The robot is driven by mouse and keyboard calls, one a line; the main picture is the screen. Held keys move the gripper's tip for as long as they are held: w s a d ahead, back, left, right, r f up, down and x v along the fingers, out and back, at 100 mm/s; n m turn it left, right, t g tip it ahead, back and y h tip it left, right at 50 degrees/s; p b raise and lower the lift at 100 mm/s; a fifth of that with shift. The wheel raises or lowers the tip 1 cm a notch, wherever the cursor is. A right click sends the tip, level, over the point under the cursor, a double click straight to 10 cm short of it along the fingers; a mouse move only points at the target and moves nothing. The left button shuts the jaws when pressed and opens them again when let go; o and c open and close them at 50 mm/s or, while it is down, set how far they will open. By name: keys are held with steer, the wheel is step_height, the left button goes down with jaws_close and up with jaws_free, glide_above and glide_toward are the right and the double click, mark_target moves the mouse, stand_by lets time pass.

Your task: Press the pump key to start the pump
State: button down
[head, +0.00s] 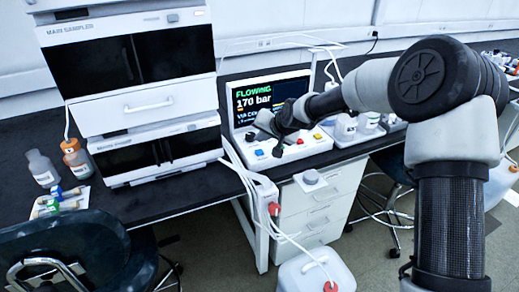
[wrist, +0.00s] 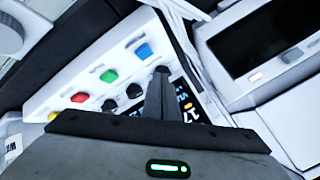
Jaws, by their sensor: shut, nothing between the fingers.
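The control panel (head: 305,151) is a white sloped box with coloured keys; it also shows in the wrist view (wrist: 95,70). Its screen (head: 266,98) reads "FLOWING" in green and "170 bar". In the wrist view are a green key (wrist: 109,76), a red key (wrist: 79,97), a blue key (wrist: 143,51) and several black ones (wrist: 109,104). No label shows which is the pump key. My gripper (head: 277,151) is shut and empty, pointing down over the panel and hiding part of the key row. Its fingertips also show in the wrist view (wrist: 161,71). I cannot tell whether they touch a key.
A stacked sampler unit (head: 150,108) stands left of the panel. White tubes (head: 240,172) hang over the front edge. A white jug (head: 315,272) and chairs stand below.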

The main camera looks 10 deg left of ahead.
step_height(320, 180, up, 3)
steer(key=shift+f+p, duration=0.2)
steer(key=shift+p, duration=0.25)
stand_by(0.4)
steer(key=s+d+r+n+h, duration=0.1)
steer(key=s+d+r+h, duration=0.2)
steer(key=s+d+r, duration=0.6)
steer(key=s+d+r+h, duration=0.2)
steer(key=s+d+r, duration=0.5)
steer(key=d, duration=0.4)
steer(key=s+d+g+h+p, duration=0.1)
steer(key=s+d, duration=0.5)
steer(key=s, duration=0.5)
steer(key=s+d, duration=0.5)
steer(key=s, duration=0.7)
step_height(320, 180, up, 19)
steer(key=p, duration=1.8)
steer(key=shift+w+d+f+m, duration=0.15)
steer(key=shift+w+m, duration=0.05)
steer(key=shift+m, duration=0.1)
